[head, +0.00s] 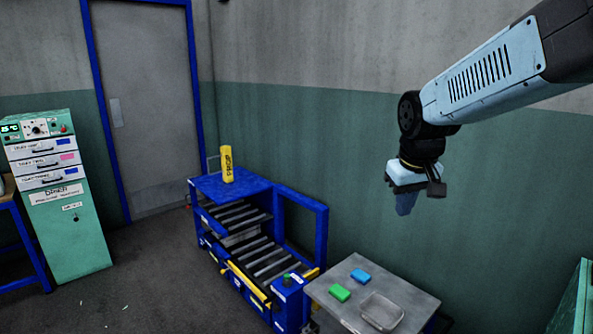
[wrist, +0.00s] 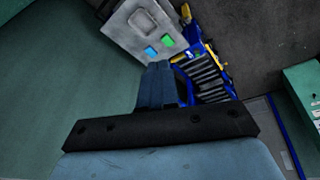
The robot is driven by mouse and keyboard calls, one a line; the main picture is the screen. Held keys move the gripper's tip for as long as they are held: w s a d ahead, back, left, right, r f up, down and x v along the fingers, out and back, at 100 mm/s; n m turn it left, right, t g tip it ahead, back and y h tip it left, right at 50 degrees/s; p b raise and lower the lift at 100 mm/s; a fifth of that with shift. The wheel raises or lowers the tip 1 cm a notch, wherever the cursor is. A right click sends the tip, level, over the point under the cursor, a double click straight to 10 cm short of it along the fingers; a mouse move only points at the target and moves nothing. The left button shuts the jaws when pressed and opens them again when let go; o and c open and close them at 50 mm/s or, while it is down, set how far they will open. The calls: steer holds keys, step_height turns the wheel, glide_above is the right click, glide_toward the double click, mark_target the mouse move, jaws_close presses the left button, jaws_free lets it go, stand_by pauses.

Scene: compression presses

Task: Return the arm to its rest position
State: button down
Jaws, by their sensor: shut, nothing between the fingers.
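My arm reaches in from the upper right of the head view. My gripper (head: 405,204) hangs from it, pointing down, in the air in front of the green and grey wall and above the grey table. In the wrist view my gripper (wrist: 160,66) shows its two blue fingers pressed together with nothing between them. It touches nothing that I can see.
The grey table (head: 408,296) holds a green block (head: 340,292), a blue block (head: 360,276) and a shallow clear tray (head: 382,311). Left of it stands a blue roller frame (head: 290,199) with a yellow cylinder (head: 227,164) on top. A green cabinet (head: 74,232) stands far left.

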steer(key=s+r+m+t, duration=0.2)
steer(key=s, duration=1.2)
steer(key=shift+d+r, duration=0.35)
steer(key=shift+d, duration=0.05)
steer(key=shift+d, duration=0.1)
